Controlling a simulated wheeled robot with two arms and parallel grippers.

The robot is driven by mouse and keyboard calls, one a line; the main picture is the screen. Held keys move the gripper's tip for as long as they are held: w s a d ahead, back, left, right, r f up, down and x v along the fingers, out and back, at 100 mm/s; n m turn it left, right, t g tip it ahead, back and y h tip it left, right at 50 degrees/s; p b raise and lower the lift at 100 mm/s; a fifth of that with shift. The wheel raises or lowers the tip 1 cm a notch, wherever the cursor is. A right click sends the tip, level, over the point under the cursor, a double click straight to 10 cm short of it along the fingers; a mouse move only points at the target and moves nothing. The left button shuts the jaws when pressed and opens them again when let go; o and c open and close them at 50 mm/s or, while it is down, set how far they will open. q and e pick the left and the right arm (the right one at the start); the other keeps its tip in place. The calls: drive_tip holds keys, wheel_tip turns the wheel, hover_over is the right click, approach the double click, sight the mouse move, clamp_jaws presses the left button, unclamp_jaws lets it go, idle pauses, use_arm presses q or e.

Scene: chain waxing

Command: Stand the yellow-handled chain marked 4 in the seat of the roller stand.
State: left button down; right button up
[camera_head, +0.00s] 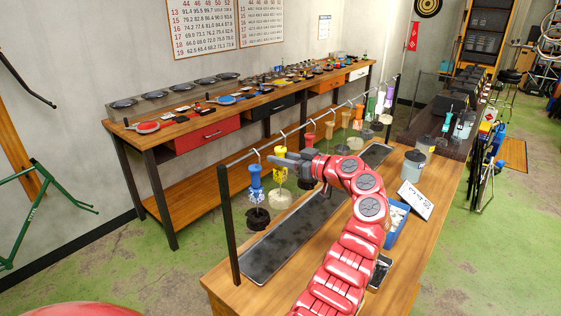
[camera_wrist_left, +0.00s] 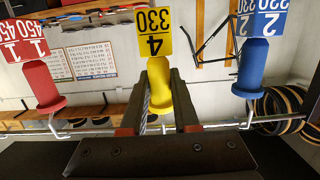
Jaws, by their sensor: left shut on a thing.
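The yellow-handled chain (camera_head: 281,177) hangs at the rail, its pale coil low over a dark tray. In the left wrist view its yellow handle (camera_wrist_left: 159,95) stands between my fingers, with a yellow tag marked 330 and 4 (camera_wrist_left: 154,32) beyond. My left gripper (camera_head: 284,159) is shut on this handle, reaching in from the right in the head view. It also shows in the left wrist view (camera_wrist_left: 159,98), where the picture is upside down. I cannot make out the roller stand or its seat. My right gripper is not in view.
A blue-handled chain (camera_head: 256,185) and a red-handled one (camera_wrist_left: 42,87) hang on either side. Several more line the metal rail (camera_head: 300,128). The long tray (camera_head: 265,262) lies below. A grey can (camera_head: 413,166), a white sign (camera_head: 415,199) and a blue bin (camera_head: 397,224) stand right of my arm.

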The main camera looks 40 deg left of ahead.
use_arm(q)
drive_tip(key=shift+r, duration=0.9)
drive_tip(key=shift+d, duration=0.1)
drive_tip(key=shift+d+f+b, duration=0.1)
drive_tip(key=shift+d+b, duration=0.2)
drive_tip(key=shift+d, duration=0.2)
drive_tip(key=d+b, duration=0.1)
drive_tip(key=d, duration=0.2)
drive_tip(key=shift+s+d, duration=0.2)
drive_tip(key=shift+r, duration=0.2)
drive_tip(key=shift+r, duration=0.95)
drive_tip(key=shift+f, duration=0.1)
